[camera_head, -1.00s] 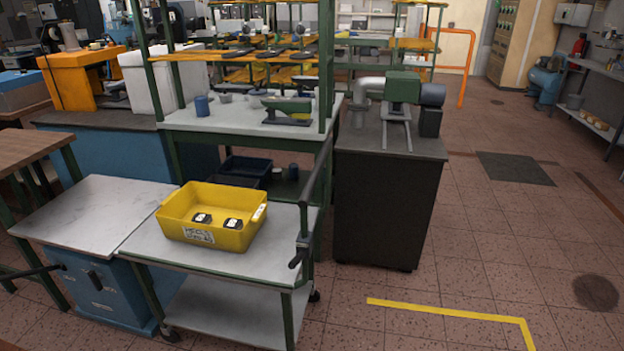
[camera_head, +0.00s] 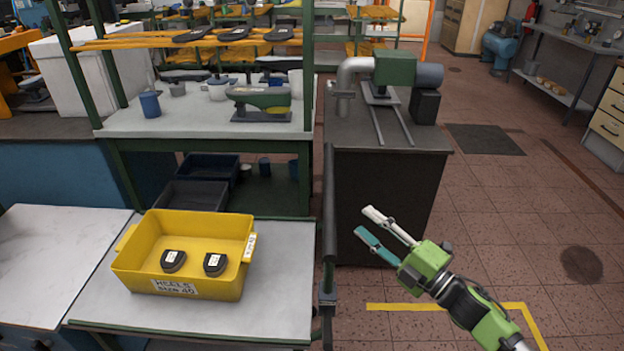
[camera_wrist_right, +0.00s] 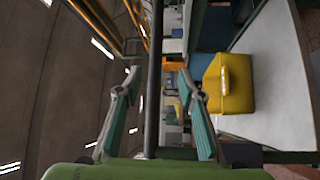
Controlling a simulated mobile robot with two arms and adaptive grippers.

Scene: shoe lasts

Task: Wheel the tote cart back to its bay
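The tote cart (camera_head: 285,270) stands at the lower left in the head view, with a pale grey top. A yellow tote (camera_head: 185,283) on it holds two dark heels and has a label reading heels. The cart's dark push handle (camera_head: 329,205) is at its right end. My right gripper (camera_head: 364,222) is open and empty in the head view, right of the handle, its fingers pointing toward it. In the right wrist view, the handle (camera_wrist_right: 153,110) runs between the spread fingers, which appear apart from it. My left gripper is not in view.
Yellow floor tape (camera_head: 400,307) makes a corner at the lower right. A dark cabinet (camera_head: 385,195) with a green machine stands behind the handle. A green-framed workbench (camera_head: 200,125) is behind the cart. Tiled floor to the right is open.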

